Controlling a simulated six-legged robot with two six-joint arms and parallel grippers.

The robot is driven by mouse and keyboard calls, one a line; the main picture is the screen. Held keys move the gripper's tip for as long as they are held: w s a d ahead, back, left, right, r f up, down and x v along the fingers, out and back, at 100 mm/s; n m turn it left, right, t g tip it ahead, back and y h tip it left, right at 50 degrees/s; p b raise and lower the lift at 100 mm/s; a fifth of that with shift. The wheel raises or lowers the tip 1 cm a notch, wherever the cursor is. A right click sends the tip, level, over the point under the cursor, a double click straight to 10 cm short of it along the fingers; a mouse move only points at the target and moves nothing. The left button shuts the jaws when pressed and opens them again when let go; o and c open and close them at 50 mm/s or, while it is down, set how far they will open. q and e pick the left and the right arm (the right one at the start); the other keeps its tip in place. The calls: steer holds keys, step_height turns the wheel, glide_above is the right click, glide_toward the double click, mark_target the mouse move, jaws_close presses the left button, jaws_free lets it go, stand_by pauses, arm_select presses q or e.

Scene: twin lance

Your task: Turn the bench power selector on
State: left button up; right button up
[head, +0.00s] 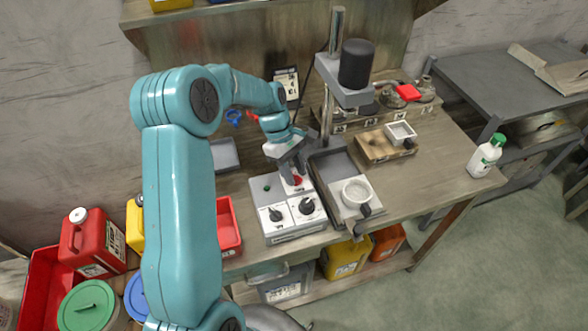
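A grey-white control box (291,234) sits near the front edge of the bench. It has two black rotary knobs on white plates, a left knob (275,214) and a right knob (307,206). Behind them are a red button (297,181) and a small green one (267,188). The labels are too small to read, so I cannot tell which knob is the bench power selector. My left gripper (293,172) points down over the back of the box, near the red button and behind the knobs. Its fingers are too small to tell open from shut. My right gripper is out of view.
A press-like stand (345,95) with a dark cylinder rises behind the box. A grey tray with a white round dish (356,192) lies right of the box. A red bin (229,229) is on its left. A white bottle (485,157) stands at the bench's right end.

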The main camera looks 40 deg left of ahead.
arm_select(q)
steer(key=shift+s, duration=0.1)
steer(key=shift+a, duration=0.1)
jaws_close()
steer(key=shift+m, duration=0.3)
steer(key=m, duration=0.1)
steer(key=m+g, duration=0.1)
steer(key=m, duration=0.1)
steer(key=m+g+p, duration=0.1)
steer(key=m, duration=0.1)
steer(key=shift+w, duration=0.35)
steer(key=m+g+y, duration=0.1)
steer(key=m, duration=0.2)
steer(key=m+g, duration=0.1)
steer(key=m, duration=0.2)
steer(key=shift+w+d+y, duration=0.1)
steer(key=shift+d+y, duration=0.1)
steer(key=shift+y, duration=0.2)
steer(key=shift+m, duration=0.3)
